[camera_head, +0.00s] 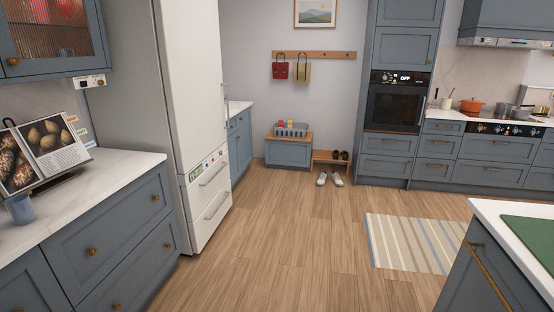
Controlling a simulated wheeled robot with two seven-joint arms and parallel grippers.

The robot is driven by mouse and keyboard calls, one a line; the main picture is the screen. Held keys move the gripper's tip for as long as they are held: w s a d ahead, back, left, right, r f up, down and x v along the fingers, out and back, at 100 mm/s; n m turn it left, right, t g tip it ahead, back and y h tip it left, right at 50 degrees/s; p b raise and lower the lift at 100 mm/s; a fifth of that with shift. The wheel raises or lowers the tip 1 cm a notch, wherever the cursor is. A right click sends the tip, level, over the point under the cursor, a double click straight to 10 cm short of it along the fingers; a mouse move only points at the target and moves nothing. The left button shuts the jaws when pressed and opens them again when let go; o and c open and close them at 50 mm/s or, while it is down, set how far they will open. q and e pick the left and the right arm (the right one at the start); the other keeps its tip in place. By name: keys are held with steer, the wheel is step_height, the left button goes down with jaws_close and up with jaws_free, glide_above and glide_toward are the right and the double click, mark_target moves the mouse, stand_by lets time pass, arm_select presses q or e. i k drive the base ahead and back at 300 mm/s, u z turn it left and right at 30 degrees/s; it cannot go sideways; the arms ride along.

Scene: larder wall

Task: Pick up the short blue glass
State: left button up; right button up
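A short blue glass (20,209) stands upright on the white left countertop (100,192), near the left edge of the head view. It is just in front of the open cookbook (45,150) on its stand. Neither of my grippers shows in the head view, so their state is hidden.
A tall white fridge (190,110) stands right of the left counter. The wooden floor (265,240) is clear in the middle. A striped rug (415,243) and an island corner (485,270) are at right. Shoes (330,179) lie by a low bench at the back.

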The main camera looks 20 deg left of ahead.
mark_target(20, 207)
steer(key=u, duration=0.2)
steer(key=i, duration=1.7)
steer(key=u, duration=1.5)
steer(key=i, duration=1.1)
steer(key=u, duration=0.95)
